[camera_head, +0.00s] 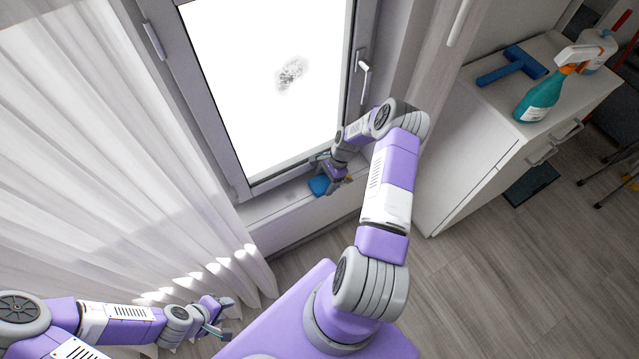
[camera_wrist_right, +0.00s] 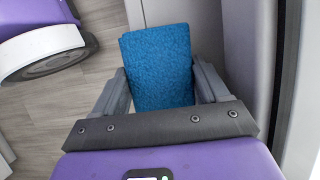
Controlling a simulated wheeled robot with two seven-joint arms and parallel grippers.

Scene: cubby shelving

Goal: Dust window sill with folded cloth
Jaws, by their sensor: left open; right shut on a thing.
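A blue folded cloth (camera_head: 319,186) is at the window sill (camera_head: 270,203) below the window, in the head view. My right gripper (camera_head: 330,172) is shut on the cloth. In the right wrist view the cloth (camera_wrist_right: 158,68) fills the space between the two fingers of my right gripper (camera_wrist_right: 160,95). Whether the cloth touches the sill is hard to tell. My left gripper (camera_head: 222,318) is open and empty at the lower left, low near the curtain's bottom edge and away from the sill.
A white curtain (camera_head: 110,150) hangs left of the window. The window (camera_head: 265,80) has a grey smudge and a handle (camera_head: 362,78) at right. A white cabinet (camera_head: 475,150) at right bears a teal spray bottle (camera_head: 540,98), a blue squeegee (camera_head: 512,66) and another bottle (camera_head: 598,48).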

